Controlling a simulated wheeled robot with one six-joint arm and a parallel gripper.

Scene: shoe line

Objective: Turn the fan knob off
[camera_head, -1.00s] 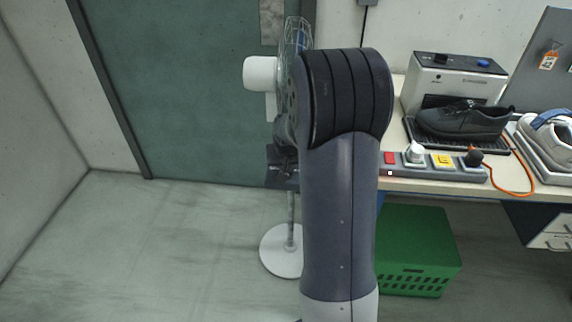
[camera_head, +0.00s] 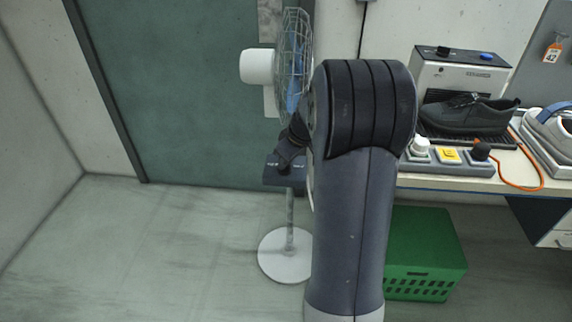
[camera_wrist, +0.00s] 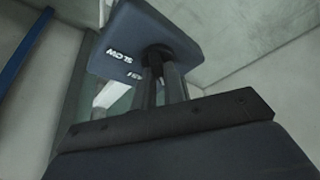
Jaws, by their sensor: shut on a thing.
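The white standing fan has a wire cage and a white motor housing (camera_head: 257,66). Its dark blue control box (camera_head: 270,177) is on the pole above the round base. In the wrist view the box (camera_wrist: 125,28) is close, with white lettering partly reading "SLOW" at a tilted angle. My gripper (camera_wrist: 157,58) has its two dark fingers close together at the box face, shut on the fan knob. The fingers hide most of the knob, so its pointer and setting cannot be read. In the head view my arm covers part of the fan, and my gripper (camera_head: 287,166) is at the box.
A workbench at right holds a black shoe (camera_head: 466,114), a grey box machine (camera_head: 460,76), a button panel (camera_head: 450,162) and an orange cable (camera_head: 512,184). A green crate (camera_head: 424,255) stands below. The floor at left is clear.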

